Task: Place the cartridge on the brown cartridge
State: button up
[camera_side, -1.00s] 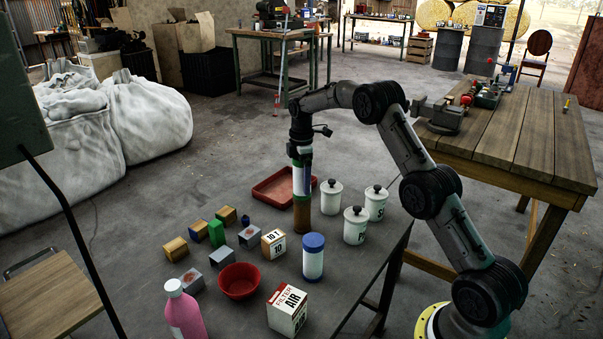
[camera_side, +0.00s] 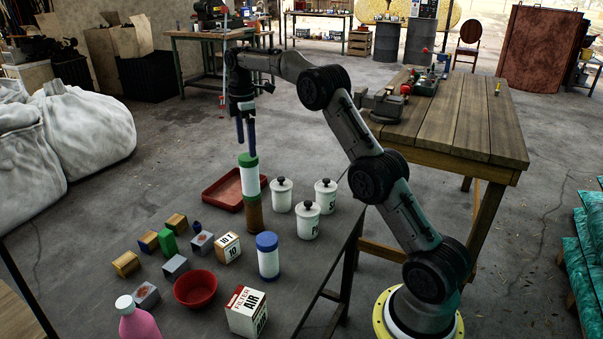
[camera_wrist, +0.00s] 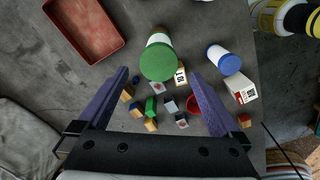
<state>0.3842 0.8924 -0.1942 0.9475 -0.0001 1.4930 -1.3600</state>
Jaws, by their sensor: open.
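The white cartridge with a green cap (camera_side: 250,176) stands upright on top of the brown cartridge (camera_side: 254,214) on the dark table. From above, its green cap (camera_wrist: 159,64) shows in the wrist view and hides most of what is under it. My gripper (camera_side: 246,150) is open and empty above the green cap, with its two fingers pointing down. In the wrist view the fingers of my gripper (camera_wrist: 160,75) are spread wide, one to each side.
A red tray (camera_side: 226,190) lies behind the stack. White lidded canisters (camera_side: 308,222) stand to its right. A blue-capped cartridge (camera_side: 268,257), a red bowl (camera_side: 195,290), an air filter box (camera_side: 246,313), a pink bottle (camera_side: 139,322) and several small boxes fill the front.

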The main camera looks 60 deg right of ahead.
jog(key=s+a+r+m+t, duration=0.3)
jog(key=s+a+r+m, duration=0.2)
jog(key=s+a+r, duration=0.85)
jog(key=s+a+f+m+t, duration=0.1)
jog(key=s+a+f+m, duration=0.1)
jog(key=s, duration=0.6)
jog(key=s+a+f+m, duration=0.2)
jog(key=s+a+f, duration=0.1)
jog(key=s, duration=0.4)
jog(key=s+a+f+m+t, duration=0.1)
jog(key=s+a+f+m, duration=0.1)
jog(key=s, duration=0.6)
jog(key=shift+s+a+f+t, duration=0.3)
jog(key=shift+a+f, duration=0.25)
jog(key=shift+f, duration=0.4)
